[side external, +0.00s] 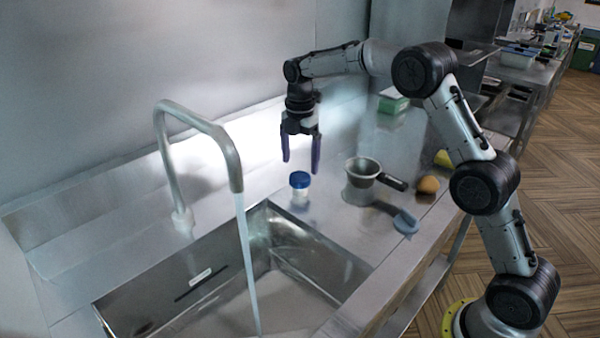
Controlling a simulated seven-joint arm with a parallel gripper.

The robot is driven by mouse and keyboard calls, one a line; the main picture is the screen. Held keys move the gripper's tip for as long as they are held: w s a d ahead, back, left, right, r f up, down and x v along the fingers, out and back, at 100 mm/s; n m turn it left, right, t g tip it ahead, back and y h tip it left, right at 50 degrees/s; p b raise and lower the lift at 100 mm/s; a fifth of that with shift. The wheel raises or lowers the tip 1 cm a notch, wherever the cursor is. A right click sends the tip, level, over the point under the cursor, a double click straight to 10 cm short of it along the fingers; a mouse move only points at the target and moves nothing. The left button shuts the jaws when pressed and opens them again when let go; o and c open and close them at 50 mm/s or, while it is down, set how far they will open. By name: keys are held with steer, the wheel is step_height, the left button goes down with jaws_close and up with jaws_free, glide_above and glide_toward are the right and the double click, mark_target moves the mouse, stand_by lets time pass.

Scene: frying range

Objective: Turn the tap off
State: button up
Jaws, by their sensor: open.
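The tap (193,122) is a tall grey bent pipe rising from the counter behind the sink, in the side external view. Its spout points down over the sink (135,306), and a stream of water (246,262) runs from it into the basin. A separate lever or handle on the tap cannot be made out. My gripper (301,166) hangs to the right of the spout, above the counter, with its two purple fingers pointing down. It is open and empty, apart from the tap.
A small jar with a blue lid (299,181) stands below my gripper. A grey pot with a dark handle (361,172), a blue-grey utensil (405,222), a round brown item (428,185) and a green box (393,101) are further right. The back wall is close behind the tap.

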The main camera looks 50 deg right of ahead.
mark_target(300, 176)
steer(key=shift+f, duration=2.2)
steer(key=c, duration=1.4)
steer(key=shift+m, duration=0.4)
steer(key=m, duration=0.3)
steer(key=shift+m, duration=0.3)
steer(key=shift+r+m, duration=0.1)
steer(key=shift+m, duration=1.9)
